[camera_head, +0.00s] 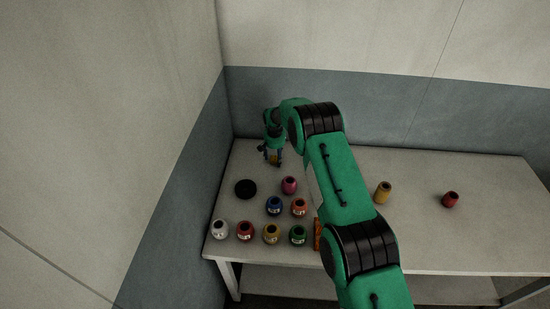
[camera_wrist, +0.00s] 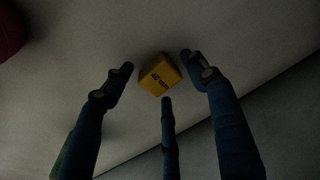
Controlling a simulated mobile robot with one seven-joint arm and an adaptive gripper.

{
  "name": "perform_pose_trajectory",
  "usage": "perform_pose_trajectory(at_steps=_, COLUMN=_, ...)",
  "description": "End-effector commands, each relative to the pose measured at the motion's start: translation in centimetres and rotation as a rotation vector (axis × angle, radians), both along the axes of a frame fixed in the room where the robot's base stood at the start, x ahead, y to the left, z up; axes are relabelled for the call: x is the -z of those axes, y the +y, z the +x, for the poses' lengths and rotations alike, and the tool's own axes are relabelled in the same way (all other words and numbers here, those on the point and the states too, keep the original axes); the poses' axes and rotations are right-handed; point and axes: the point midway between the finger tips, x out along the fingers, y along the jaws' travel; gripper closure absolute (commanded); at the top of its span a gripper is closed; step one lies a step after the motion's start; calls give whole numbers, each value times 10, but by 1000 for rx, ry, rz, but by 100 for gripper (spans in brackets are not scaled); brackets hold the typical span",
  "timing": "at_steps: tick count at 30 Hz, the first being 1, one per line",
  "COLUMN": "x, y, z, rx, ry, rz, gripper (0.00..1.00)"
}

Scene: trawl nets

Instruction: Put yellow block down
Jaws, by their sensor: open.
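The yellow block (camera_wrist: 159,76) is a small cube with dark lettering on one face. In the wrist view it sits on the pale table surface, between the fingertips of my gripper (camera_wrist: 160,80). My gripper is open, with gaps visible between its fingers and the block. In the head view my gripper (camera_head: 272,158) is low over the back left of the table (camera_head: 420,237). The yellow block (camera_head: 274,160) shows there only as a small patch, partly hidden by the fingers.
A yellow jar (camera_head: 383,192) and a red jar (camera_head: 450,199) stand to the right. Walls (camera_head: 290,98) close off the back and left.

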Motion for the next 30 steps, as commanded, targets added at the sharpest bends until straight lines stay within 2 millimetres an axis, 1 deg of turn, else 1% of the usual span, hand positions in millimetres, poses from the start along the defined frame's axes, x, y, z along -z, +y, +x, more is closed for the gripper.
perform_pose_trajectory(at_steps=5, x=-3, y=0, z=0, rx=0, ry=0, rz=0, gripper=43)
perform_pose_trajectory(at_steps=11, x=-16, y=0, z=-2, rx=0, ry=0, rz=0, gripper=43)
perform_pose_trajectory(at_steps=16, x=-36, y=0, z=-4, rx=0, ry=-2, rz=1, gripper=43)
perform_pose_trajectory(at_steps=25, x=-82, y=1, z=-10, rx=0, ry=-2, rz=1, gripper=43)
perform_pose_trajectory(at_steps=30, x=-102, y=0, z=-14, rx=0, ry=0, rz=0, gripper=43)
